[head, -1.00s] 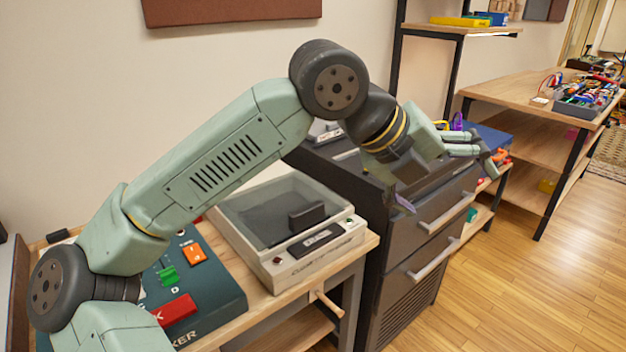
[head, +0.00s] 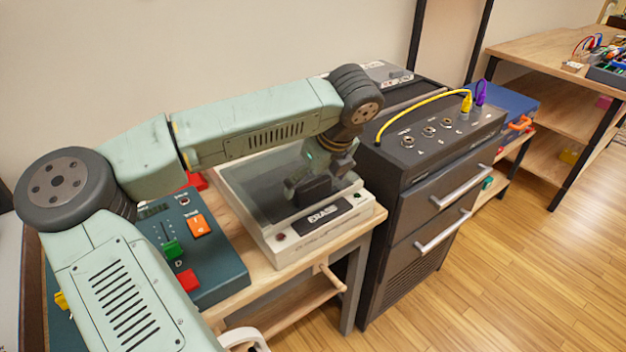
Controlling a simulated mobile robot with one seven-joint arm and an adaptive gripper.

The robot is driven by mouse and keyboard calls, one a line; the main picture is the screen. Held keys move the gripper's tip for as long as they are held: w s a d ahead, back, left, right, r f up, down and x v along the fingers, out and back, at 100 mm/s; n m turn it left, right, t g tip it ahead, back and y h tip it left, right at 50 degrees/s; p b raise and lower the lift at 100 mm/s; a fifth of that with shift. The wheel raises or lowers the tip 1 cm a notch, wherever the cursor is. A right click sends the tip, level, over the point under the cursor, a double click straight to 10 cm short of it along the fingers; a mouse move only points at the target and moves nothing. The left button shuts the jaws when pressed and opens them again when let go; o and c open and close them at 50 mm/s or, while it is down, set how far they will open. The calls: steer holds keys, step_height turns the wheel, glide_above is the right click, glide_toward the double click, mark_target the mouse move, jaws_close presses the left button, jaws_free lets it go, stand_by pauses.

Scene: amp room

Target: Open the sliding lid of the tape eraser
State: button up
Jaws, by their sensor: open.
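The tape eraser (head: 282,255) is a cream box on the wooden bench, with a dark label strip on its front. Its see-through grey sliding lid (head: 252,182) covers the top, and a black block-shaped handle (head: 316,191) stands near the lid's front edge. My gripper (head: 300,187) points down over the lid, close to the handle. It is open, with nothing seen between its fingers. My wrist and forearm hide the back of the lid, and I cannot tell whether the fingers touch the handle.
A teal panel (head: 215,262) with coloured buttons lies left of the eraser. A dark drawer cabinet (head: 400,225) with a yellow cable (head: 420,102) on top stands close on the right. A wooden peg (head: 330,280) sticks out of the bench front. The floor at the right is clear.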

steer(key=shift+x, duration=1)
steer(key=c, duration=1.7)
steer(key=shift+s+f, duration=0.1)
